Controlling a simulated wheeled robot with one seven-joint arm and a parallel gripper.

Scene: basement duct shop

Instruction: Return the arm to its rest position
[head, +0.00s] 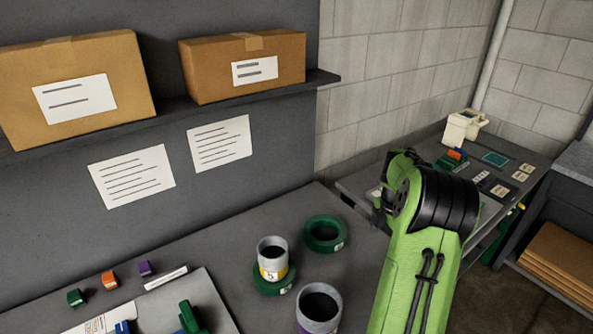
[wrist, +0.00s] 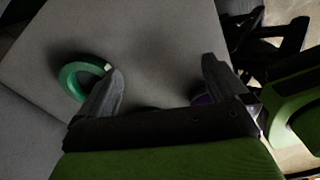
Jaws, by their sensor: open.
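My green arm (head: 415,270) rises at the right of the head view, with its black-banded joint bent above the floor gap beside the workbench. My gripper (wrist: 160,75) shows in the wrist view with its two grey fingers spread apart and nothing between them. It points at the grey bench top (wrist: 150,40). A green ring (wrist: 82,80) lies on the bench left of the left finger. In the head view, my gripper is mostly hidden behind my arm joint. A bit of purple (wrist: 203,99) shows beside the right finger.
On the bench stand a grey cup (head: 272,255) in a green ring, another grey cup (head: 319,305) and an empty green ring (head: 325,234). Small coloured blocks (head: 109,280) lie at left. Boxes sit on a shelf (head: 230,95) above. A second table (head: 350,187) with small items stands behind my arm.

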